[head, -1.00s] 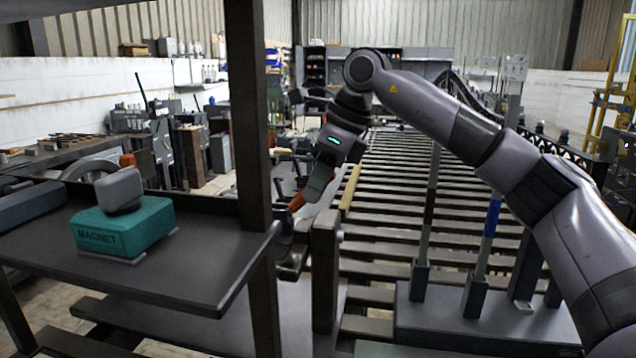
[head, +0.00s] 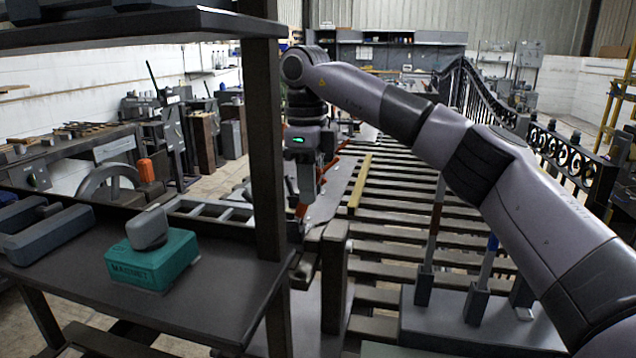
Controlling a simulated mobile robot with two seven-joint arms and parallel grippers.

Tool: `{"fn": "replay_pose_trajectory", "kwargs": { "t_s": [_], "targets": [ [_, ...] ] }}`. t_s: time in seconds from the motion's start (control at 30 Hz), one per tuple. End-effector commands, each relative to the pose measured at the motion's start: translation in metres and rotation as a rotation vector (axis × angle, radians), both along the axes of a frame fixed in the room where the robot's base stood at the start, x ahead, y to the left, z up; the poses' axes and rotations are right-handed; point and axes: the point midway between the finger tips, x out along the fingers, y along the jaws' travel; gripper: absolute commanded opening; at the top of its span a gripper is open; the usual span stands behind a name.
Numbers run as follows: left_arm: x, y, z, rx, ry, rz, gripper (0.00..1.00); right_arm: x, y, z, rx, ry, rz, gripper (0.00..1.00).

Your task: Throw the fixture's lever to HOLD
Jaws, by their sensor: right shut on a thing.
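My right gripper (head: 303,200) reaches in from the right and points down behind the dark shelf post. It is shut on a small orange piece (head: 301,211) at its fingertips, which looks like a lever's handle. The post and the gripper hide much of the fixture there, a metal plate (head: 327,205) on the slatted bed. More orange parts (head: 328,166) show just right of the gripper. No HOLD marking is readable. My left gripper is not in view.
A dark shelf (head: 225,285) with a post (head: 268,150) stands at the near left and carries a teal MAGNET block (head: 152,262). A slatted roller bed (head: 390,215) runs away in the middle. Upright rods (head: 487,265) stand on a grey base at the right.

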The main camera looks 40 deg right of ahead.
Motion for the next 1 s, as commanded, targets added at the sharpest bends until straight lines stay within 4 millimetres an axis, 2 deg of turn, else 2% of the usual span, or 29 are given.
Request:
{"fn": "replay_pose_trajectory", "kwargs": {
  "t_s": [0.43, 1.0],
  "targets": [
    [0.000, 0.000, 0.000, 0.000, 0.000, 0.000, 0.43, 0.011, 0.010, 0.005, -0.102, 0.115, -0.001, 0.00],
    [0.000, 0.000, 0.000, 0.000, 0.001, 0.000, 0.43, 0.014, 0.012, 0.005, -0.127, 0.148, 0.001, 0.00]
  ]
}}
